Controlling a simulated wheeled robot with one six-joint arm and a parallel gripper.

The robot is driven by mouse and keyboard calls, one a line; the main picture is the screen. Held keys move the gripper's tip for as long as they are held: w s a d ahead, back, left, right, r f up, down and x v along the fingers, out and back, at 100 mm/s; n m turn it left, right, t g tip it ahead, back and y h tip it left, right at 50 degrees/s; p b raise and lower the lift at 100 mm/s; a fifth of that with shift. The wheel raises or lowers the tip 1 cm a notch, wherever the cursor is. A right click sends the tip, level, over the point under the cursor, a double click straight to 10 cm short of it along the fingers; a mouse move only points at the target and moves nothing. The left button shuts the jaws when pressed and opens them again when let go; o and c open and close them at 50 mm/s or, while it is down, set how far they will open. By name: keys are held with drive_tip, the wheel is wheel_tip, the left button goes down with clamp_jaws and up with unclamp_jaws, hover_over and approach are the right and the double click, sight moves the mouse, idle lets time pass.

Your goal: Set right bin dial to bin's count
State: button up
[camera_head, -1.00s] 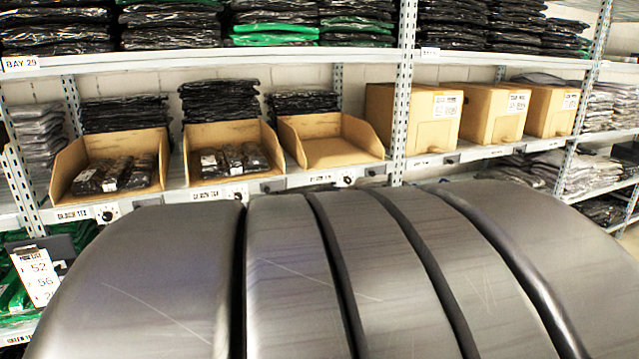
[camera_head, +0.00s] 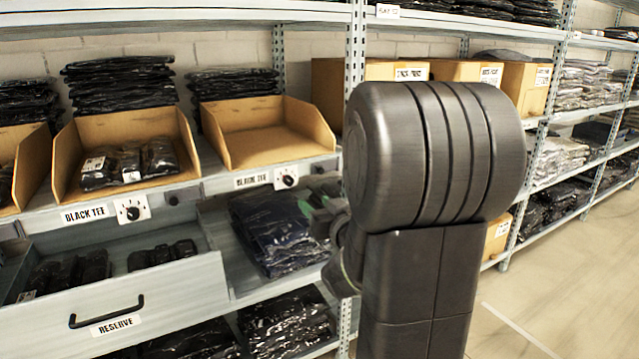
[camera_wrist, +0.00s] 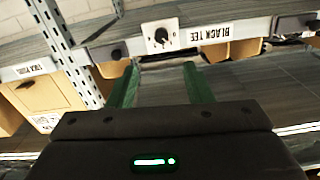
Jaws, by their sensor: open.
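The right bin (camera_head: 265,135) is a tan open-front carton on the shelf, and its visible inside looks empty. Its dial (camera_head: 287,178), a black knob on a white plate, sits on the shelf edge right of a BLACK TEE label (camera_head: 252,180). In the wrist view the dial (camera_wrist: 160,37) appears beyond the fingertips, with the label upside down beside it; I cannot read its setting surely. My gripper (camera_wrist: 160,68) is open, its two green fingers apart with nothing between them. In the head view my gripper (camera_head: 322,205) is just below and right of the dial, partly hidden by my arm.
The middle bin (camera_head: 72,150) holds black packs and has its own dial (camera_head: 130,210). Below it a RESERVE drawer (camera_head: 165,300) stands out, with black packs inside. A metal upright (camera_head: 355,50) rises right of the right bin. Closed cartons (camera_head: 530,85) stand beyond.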

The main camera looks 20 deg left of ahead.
sight(290, 183)
drive_tip(key=x, duration=1.3)
drive_tip(key=shift+a, duration=0.2)
drive_tip(key=shift+c, duration=0.5)
drive_tip(key=c, duration=0.9)
drive_tip(key=shift+b, duration=0.35)
drive_tip(key=shift+f, duration=0.1)
drive_tip(key=shift+f+n+b, duration=0.1)
drive_tip(key=shift+n+b, duration=0.5)
drive_tip(key=shift+b, duration=0.25)
drive_tip(key=n+b, duration=0.2)
drive_tip(key=shift+b, duration=0.35)
drive_tip(key=shift+n+b, duration=1.9)
drive_tip(key=shift+n, duration=0.4)
